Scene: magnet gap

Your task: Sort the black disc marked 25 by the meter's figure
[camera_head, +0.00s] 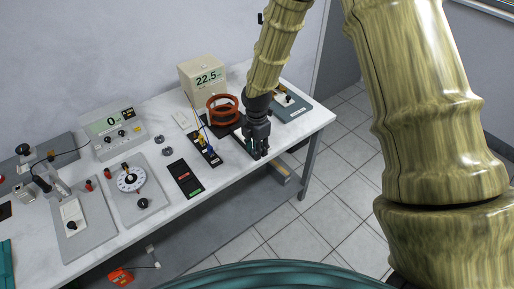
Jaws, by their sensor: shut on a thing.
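My gripper (258,151) points down at the right part of the bench, near its front edge and in front of the red coils. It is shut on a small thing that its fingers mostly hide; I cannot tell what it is. Two small dark discs (139,138) (168,151) lie on the bench between the grey meter and the black tray; their marks are too small to read. The grey meter (104,126) shows 0. A beige box (203,79) shows 22.5. The black tray (185,179) has a red mark and a green mark.
Red ring coils (222,110) stand behind my gripper. A narrow black holder (206,148) with a yellow part lies left of it. A dial plate (132,183), a switch plate (74,222) and a grey-blue panel (291,105) also occupy the white bench (225,172).

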